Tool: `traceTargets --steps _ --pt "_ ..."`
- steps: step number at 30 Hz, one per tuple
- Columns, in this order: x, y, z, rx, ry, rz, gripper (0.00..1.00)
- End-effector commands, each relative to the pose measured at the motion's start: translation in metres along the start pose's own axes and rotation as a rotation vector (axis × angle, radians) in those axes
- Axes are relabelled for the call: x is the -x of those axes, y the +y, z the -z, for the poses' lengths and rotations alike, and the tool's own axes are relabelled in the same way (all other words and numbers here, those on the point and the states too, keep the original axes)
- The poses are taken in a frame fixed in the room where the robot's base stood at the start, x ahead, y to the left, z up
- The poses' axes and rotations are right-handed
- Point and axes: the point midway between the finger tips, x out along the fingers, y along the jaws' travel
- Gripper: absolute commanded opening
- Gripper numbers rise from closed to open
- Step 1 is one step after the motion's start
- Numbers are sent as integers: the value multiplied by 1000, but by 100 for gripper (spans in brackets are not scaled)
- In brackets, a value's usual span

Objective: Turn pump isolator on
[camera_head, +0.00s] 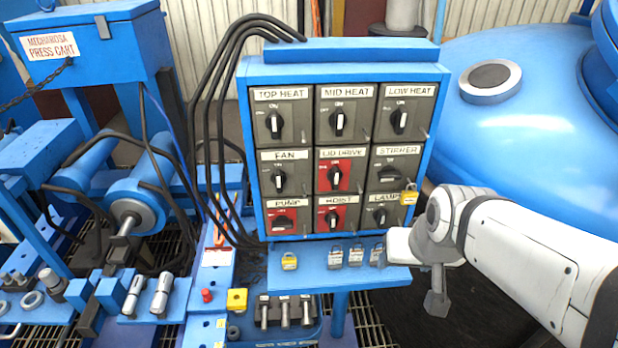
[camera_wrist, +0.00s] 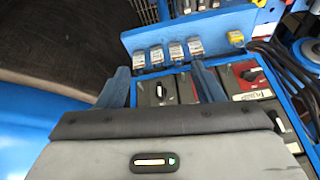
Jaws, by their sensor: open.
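The pump isolator (camera_head: 284,217) is the red switch box at the bottom left of the panel, under a PUMP label. Its dark handle lies about horizontal, unlike the upright handles of most other switches. It also shows in the wrist view as a red box (camera_wrist: 241,77), right of my fingers. My gripper (camera_wrist: 160,80) is open and empty, its two blue fingers spread in front of the panel's lower row, near the lamps switch (camera_wrist: 155,91). In the head view my gripper (camera_head: 428,262) is at the panel's lower right, apart from the pump isolator.
A blue shelf (camera_head: 318,280) juts out below the panel, with a yellow padlock (camera_head: 289,261) and grey padlocks (camera_head: 356,256). Another yellow padlock (camera_head: 409,195) hangs by the stirrer switch (camera_head: 388,178). Black cables (camera_head: 206,120) run down the panel's left. A blue vessel (camera_head: 520,130) stands right.

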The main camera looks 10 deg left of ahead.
Motion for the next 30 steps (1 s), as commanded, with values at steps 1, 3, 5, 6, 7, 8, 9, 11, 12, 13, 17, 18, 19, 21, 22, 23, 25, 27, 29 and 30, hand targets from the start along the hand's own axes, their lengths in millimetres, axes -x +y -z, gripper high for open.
traceTargets --steps 1,3,5,6,7,8,9,11,12,13,17,18,19,21,22,23,25,27,29,30 --pt "-31 -18 6 32 55 37 65" --pt "-59 -46 22 68 162 90 71" --pt "-80 -70 35 90 258 131 73" --pt "-92 -86 43 102 321 154 73" --pt "-101 -98 48 109 368 169 73" --pt "-109 -109 52 114 414 185 73" --pt "-119 -123 57 122 476 197 73" --pt "-134 -142 61 125 565 201 73" --pt "-143 -154 63 127 625 206 73" --pt "-148 -162 63 128 670 208 73" --pt "-168 -193 59 129 855 191 73" --pt "-172 -200 56 128 905 180 73" --pt "-174 -204 53 130 942 170 73" --pt "-178 -212 47 129 1017 146 73" --pt "-178 -215 45 130 1046 136 73" --pt "-179 -216 43 130 1071 125 73" --pt "-178 -220 38 130 1120 105 73" --pt "-177 -222 35 131 1152 91 73" --pt "-176 -222 35 131 1168 82 73" --pt "-174 -223 35 131 1174 78 73"
